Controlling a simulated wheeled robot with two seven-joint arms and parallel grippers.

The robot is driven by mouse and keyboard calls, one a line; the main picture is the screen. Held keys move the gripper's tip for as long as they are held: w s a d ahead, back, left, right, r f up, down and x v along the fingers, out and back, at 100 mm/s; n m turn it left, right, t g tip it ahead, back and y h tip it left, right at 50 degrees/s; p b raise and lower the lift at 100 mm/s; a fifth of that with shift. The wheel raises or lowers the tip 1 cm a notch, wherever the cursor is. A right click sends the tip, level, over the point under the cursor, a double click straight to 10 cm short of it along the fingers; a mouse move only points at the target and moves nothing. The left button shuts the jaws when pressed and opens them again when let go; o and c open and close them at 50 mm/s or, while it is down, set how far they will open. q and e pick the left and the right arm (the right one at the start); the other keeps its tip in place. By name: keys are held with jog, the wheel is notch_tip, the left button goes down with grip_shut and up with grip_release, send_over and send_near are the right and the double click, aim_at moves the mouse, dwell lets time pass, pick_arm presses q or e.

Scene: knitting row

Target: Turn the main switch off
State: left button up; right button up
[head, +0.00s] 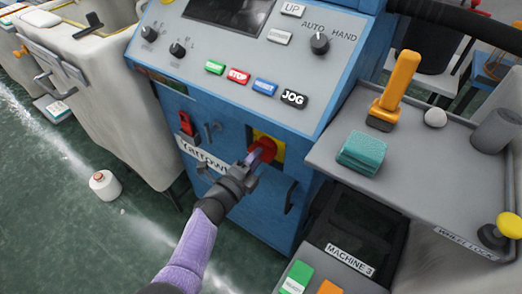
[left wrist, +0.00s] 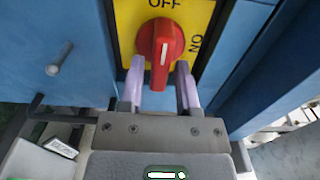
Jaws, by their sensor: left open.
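The main switch is a red rotary knob on a yellow plate, low on the front of the blue machine cabinet. In the head view the knob (head: 264,147) shows just beyond my left gripper (head: 254,157). In the left wrist view the knob (left wrist: 165,44) has its ridge roughly upright, with a white mark toward the word OFF at the top; ON is at the right of the yellow plate (left wrist: 197,18). My left gripper (left wrist: 160,84) is open, one pale finger on each side of the knob's lower end. I cannot tell whether they touch it. My right gripper is not in view.
Above is a sloping panel with several buttons and a selector knob (head: 319,43). A red lever switch (head: 186,123) is to the left. A grey shelf (head: 450,180) at right holds a teal block (head: 363,153) and a yellow-handled tool (head: 398,85).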

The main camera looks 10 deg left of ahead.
pick_arm(q)
jog(key=p+v, duration=0.2)
jog(key=v, duration=0.4)
jog(key=shift+d, duration=0.1)
